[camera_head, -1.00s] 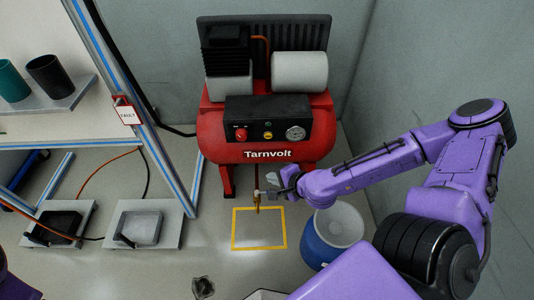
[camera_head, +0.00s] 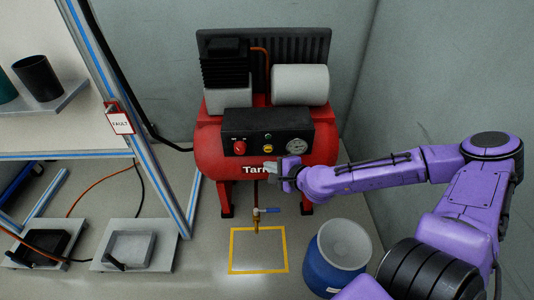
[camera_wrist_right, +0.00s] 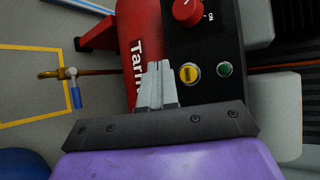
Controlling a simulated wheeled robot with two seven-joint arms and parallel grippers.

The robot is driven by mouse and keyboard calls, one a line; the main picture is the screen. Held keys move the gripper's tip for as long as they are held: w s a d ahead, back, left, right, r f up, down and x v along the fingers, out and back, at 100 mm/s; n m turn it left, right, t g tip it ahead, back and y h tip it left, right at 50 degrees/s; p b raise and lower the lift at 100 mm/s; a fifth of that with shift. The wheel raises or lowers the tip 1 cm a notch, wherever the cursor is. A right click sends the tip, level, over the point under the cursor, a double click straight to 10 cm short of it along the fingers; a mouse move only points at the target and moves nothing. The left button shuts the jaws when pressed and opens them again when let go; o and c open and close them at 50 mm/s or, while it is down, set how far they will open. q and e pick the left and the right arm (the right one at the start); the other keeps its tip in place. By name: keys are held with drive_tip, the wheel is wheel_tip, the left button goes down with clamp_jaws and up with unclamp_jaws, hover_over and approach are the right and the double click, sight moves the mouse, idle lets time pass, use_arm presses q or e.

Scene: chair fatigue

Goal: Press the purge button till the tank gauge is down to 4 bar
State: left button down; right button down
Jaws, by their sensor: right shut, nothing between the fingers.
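The red Tarnvolt compressor (camera_head: 210,150) stands against the back wall. Its black control panel (camera_head: 250,120) carries a red knob (camera_head: 239,147), a yellow button (camera_head: 268,149), a small green button (camera_head: 268,136) and a round gauge (camera_head: 297,146). I cannot read the gauge needle or the button labels. My right gripper (camera_head: 270,168) is shut and empty in front of the tank, just below the yellow button. In the right wrist view, its fingertips (camera_wrist_right: 158,64) are beside the yellow button (camera_wrist_right: 190,74), seemingly apart from it. My left gripper is out of view.
A brass drain valve with a blue lever (camera_head: 265,210) hangs below the tank, above a yellow floor square (camera_head: 232,252). A blue drum (camera_head: 335,265) stands at the right. A bench frame with a FAULT tag (camera_head: 121,123) and two floor pedals are at left.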

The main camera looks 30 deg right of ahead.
sight(268, 149)
drive_tip(key=shift+w+d+b, duration=0.4)
drive_tip(key=shift+w+d, duration=0.1)
drive_tip(key=shift+w, duration=0.35)
drive_tip(key=shift+w+d+b, duration=0.35)
drive_tip(key=shift+w+d, duration=0.15)
drive_tip(key=shift+w, duration=0.3)
drive_tip(key=shift+w, duration=0.1)
idle(0.7)
drive_tip(key=shift+w+d, duration=0.2)
drive_tip(key=shift+w+d, duration=0.25)
drive_tip(key=shift+w, duration=0.05)
idle(0.6)
idle(1.5)
drive_tip(key=shift+s+a, duration=0.45)
drive_tip(key=shift+s, duration=0.2)
